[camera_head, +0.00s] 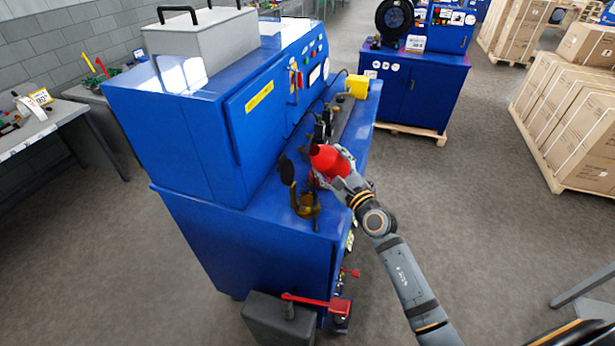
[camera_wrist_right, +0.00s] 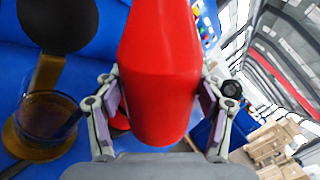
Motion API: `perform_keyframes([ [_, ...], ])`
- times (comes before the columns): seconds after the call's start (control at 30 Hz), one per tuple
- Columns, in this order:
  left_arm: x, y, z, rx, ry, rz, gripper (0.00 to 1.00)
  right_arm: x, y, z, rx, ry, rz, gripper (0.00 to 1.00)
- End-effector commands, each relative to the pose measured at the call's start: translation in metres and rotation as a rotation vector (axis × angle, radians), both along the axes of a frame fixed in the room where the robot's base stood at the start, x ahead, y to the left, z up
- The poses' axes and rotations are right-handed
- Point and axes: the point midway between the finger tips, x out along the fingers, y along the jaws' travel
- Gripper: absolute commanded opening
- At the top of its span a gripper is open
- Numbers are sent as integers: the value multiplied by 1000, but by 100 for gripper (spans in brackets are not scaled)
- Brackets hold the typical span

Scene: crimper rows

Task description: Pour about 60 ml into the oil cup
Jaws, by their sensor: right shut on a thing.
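The oil cup (camera_head: 307,207) is a small brass-coloured cup on the blue machine's ledge. In the right wrist view the oil cup (camera_wrist_right: 48,115) is at the left, with clear-looking walls and a round dark lid (camera_wrist_right: 58,25) standing open above it. Its liquid level cannot be told. My right gripper (camera_head: 338,165) is shut around a red container (camera_head: 326,158). The red container (camera_wrist_right: 160,75) fills the middle of the wrist view between both fingers. It is held above the ledge, beside and apart from the cup, and looks tilted. No stream shows. My left gripper is out of view.
The blue machine (camera_head: 185,135) has a raised cabinet left of the cup and fittings along its ledge, including a yellow block (camera_head: 357,86). A red-handled tool (camera_head: 315,301) is by a dark grey box (camera_head: 272,320) below. Open floor (camera_head: 470,200) lies to the right.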

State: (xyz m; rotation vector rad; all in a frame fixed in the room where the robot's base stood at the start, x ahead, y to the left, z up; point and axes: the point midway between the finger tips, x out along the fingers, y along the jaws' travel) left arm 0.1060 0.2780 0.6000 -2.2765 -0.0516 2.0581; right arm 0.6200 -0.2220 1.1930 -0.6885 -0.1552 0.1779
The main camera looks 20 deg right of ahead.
Motion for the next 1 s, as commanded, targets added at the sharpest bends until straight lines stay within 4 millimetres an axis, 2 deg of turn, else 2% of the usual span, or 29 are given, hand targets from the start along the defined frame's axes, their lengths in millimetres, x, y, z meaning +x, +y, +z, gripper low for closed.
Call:
perform_keyframes([
  [0.03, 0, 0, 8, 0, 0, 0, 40, 0, 1, -6, 84, 34, -1, 29],
  [0.07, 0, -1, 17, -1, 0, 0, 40, 1, -2, 0, 123, 45, 0, 29],
  [0.2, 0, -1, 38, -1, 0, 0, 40, 4, -10, -2, 329, 112, 0, 29],
  [0.3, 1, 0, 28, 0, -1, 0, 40, 5, -12, -23, 440, 147, 1, 29],
  [0.37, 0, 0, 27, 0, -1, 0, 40, 6, -13, -28, 492, 163, 1, 29],
  [0.5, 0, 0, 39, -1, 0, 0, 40, 7, -16, -29, 619, 203, 4, 29],
  [1.0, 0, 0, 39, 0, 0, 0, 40, 7, -17, -33, 671, 220, 4, 29],
])
